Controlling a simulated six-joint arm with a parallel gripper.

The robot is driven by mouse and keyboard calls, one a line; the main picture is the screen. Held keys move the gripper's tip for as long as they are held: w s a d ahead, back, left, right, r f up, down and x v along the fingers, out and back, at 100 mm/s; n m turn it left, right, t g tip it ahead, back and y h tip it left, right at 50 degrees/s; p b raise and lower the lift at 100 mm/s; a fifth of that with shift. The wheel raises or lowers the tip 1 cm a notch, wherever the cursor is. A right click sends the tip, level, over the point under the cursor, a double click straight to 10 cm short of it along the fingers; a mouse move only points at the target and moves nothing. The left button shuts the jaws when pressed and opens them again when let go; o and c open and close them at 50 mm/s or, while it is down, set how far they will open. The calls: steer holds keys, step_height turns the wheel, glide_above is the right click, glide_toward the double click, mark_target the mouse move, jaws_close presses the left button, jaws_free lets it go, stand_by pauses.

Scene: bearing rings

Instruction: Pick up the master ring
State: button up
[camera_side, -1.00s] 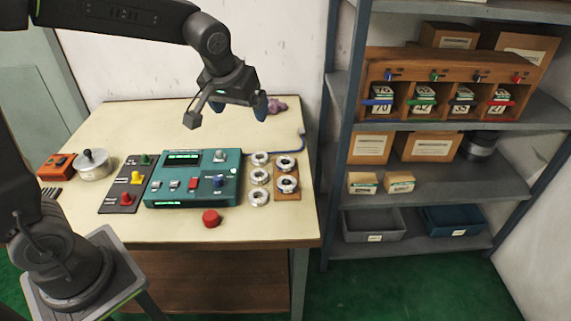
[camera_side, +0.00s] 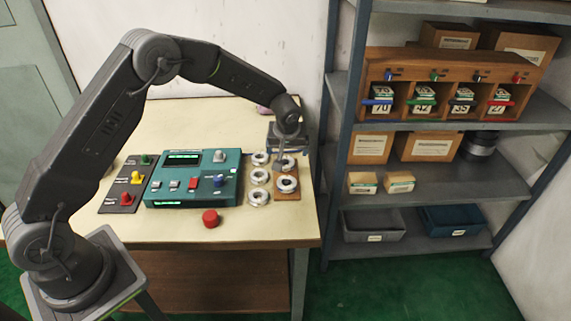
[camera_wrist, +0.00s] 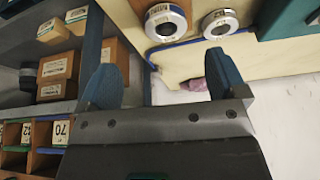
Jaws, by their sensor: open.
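Several silver rings sit at the right of the table; I cannot tell which is the master ring. Two are on a brown wooden board (camera_side: 293,195): a back ring (camera_side: 285,162), partly hidden by my gripper, and a front ring (camera_side: 287,184). A loose column stands to their left, with a back ring (camera_side: 260,158), middle ring (camera_side: 259,177) and front ring (camera_side: 258,197). My gripper (camera_side: 285,153) is open and empty, above the back of the board. In the wrist view, one ring on wood (camera_wrist: 167,22) and another ring (camera_wrist: 220,24) show beyond my open fingers (camera_wrist: 163,78). Their printing is unreadable.
A teal control box (camera_side: 193,178) stands left of the rings, with a red button (camera_side: 211,218) in front. A shelf rack (camera_side: 345,110) stands close on the right.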

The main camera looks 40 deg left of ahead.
mark_target(285, 160)
steer(key=x, duration=0.7)
steer(key=shift+s+a, duration=0.25)
steer(key=shift+a, duration=0.05)
steer(key=shift+w+a+f, duration=0.15)
steer(key=shift+w+f, duration=0.05)
steer(key=shift+f, duration=0.35)
steer(key=shift+c, duration=0.3)
steer(key=shift+r, duration=0.1)
steer(key=c, duration=1.1)
steer(key=shift+r, duration=0.1)
